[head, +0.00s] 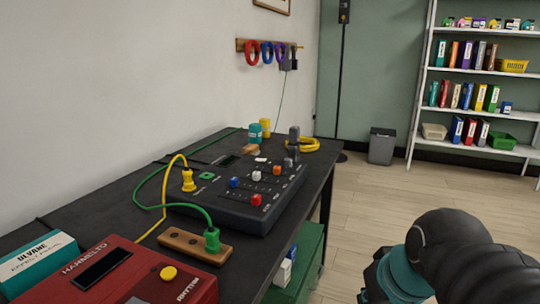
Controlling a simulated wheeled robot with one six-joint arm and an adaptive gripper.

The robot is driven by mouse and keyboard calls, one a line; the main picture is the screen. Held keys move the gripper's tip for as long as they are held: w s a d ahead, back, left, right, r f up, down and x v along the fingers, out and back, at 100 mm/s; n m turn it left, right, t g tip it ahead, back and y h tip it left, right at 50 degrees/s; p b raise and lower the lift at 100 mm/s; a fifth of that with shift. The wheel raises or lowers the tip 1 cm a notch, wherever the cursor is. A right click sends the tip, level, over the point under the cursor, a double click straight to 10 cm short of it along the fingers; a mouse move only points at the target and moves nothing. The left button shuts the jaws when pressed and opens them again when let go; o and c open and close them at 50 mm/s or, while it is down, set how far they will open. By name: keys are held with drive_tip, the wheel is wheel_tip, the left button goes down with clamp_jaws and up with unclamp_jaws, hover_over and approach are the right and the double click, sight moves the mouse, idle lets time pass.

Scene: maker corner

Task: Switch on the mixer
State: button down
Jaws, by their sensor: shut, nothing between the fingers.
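The mixer (262,207) is a dark sloped console on the black bench, with red, blue, white and orange knobs on its face. A green square part (207,176) and a small dark display (228,161) are on its far left side. A yellow plug (188,181) stands at its left edge with a yellow cable. I cannot tell which part is its switch or whether it is on. My arm shows at the lower right, off the bench and apart from the mixer. My gripper's fingers are not in view.
A wooden strip (180,239) holding a green plug (212,238) lies before the mixer. A red device (128,280) and teal box (40,263) are nearer. Yellow cable coil (302,144) and cups (255,134) sit behind. Floor right of the bench is open, towards a bin (382,147) and shelf (470,102).

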drive_tip(key=w+a+r+n+y+b, duration=0.1)
drive_tip(key=w+a+r+n+y, duration=0.2)
drive_tip(key=w, duration=1)
drive_tip(key=w+a+r+n+y+b, duration=0.1)
drive_tip(key=w+a+r+n+y, duration=0.3)
drive_tip(key=w, duration=1)
drive_tip(key=w+a+r+n+y+b, duration=0.2)
drive_tip(key=w+a+r+n+y, duration=0.2)
drive_tip(key=w, duration=1)
drive_tip(key=shift+w+r+n+g+y, duration=0.35)
drive_tip(key=shift+r+n, duration=0.65)
drive_tip(key=shift+r, duration=1.3)
drive_tip(key=shift+s, duration=0.1)
hover_over(270, 163)
drive_tip(key=f, duration=0.3)
drive_tip(key=shift+w+a+f, duration=0.3)
drive_tip(key=shift+a+f, duration=0.1)
drive_tip(key=f, duration=0.2)
drive_tip(key=shift+s+d+f, duration=0.1)
drive_tip(key=shift+d+f, duration=0.2)
drive_tip(key=shift+d, duration=0.1)
drive_tip(key=shift+f+b, duration=0.35)
drive_tip(key=shift+f, duration=0.25)
